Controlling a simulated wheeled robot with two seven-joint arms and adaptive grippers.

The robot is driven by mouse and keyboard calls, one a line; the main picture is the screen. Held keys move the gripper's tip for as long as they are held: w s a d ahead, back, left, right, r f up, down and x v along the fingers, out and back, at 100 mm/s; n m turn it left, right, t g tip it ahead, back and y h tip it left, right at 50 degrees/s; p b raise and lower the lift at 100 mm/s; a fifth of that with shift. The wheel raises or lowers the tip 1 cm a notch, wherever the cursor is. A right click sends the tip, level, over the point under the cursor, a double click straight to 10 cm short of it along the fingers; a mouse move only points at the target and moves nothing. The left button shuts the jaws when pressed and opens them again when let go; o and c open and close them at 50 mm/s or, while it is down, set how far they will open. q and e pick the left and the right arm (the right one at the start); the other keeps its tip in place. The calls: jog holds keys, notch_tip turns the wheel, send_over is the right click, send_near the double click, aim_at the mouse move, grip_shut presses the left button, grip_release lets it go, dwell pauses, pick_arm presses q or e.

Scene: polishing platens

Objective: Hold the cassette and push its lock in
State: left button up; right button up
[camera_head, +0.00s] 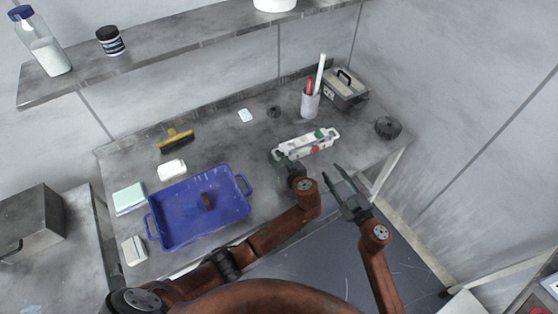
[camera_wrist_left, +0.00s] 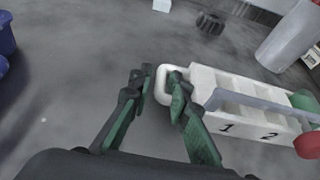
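The cassette (camera_head: 296,149) is a long white slotted block lying on the grey bench. In the left wrist view the cassette (camera_wrist_left: 236,82) shows the numbers 1 and 2, a grey bar along its top and a white loop at its near end. A red round part (camera_wrist_left: 308,145) and a green part (camera_wrist_left: 302,101) are at its far end; which is the lock I cannot tell. My left gripper (camera_wrist_left: 157,84) is open at the loop, one finger outside it and the other over its opening; contact is unclear. My right gripper (camera_head: 345,180) is open and empty, right of the cassette near the bench's front edge.
A blue tray (camera_head: 180,226) with a brown-handled item stands left of my left arm. A cup (camera_head: 310,104) with pens, a grey toolbox (camera_head: 345,94) and a dark round piece (camera_head: 388,128) stand behind and right of the cassette. A yellow brush (camera_head: 176,138) lies farther left.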

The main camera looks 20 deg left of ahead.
pick_arm(q)
jog(key=shift+w+a, duration=0.2)
jog(key=shift+c, duration=0.5)
grip_shut()
dwell(1.6)
